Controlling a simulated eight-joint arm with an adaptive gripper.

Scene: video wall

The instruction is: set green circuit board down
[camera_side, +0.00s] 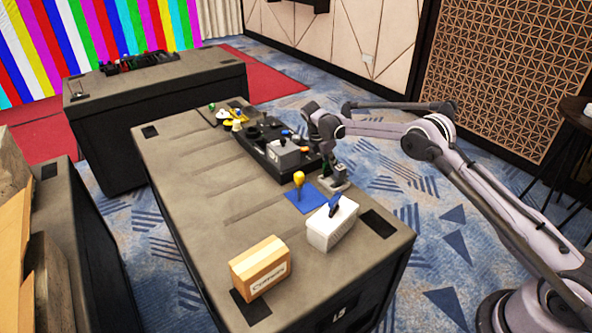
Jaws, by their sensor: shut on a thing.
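My gripper (331,182) points down at the right edge of the dark work table, just right of a blue mat (304,201). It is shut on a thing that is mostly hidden. A small dark green sliver (325,168) shows at its left side, which looks like the green circuit board; its outline is too small to make out. I cannot tell whether it touches the table.
A yellow-topped tool (299,179) stands at the mat. A white box (330,226) with a blue item and a cardboard carton (260,267) stand nearer. A black tray (249,148) holding a grey box (283,153) lies behind. The table's left middle (190,175) is clear.

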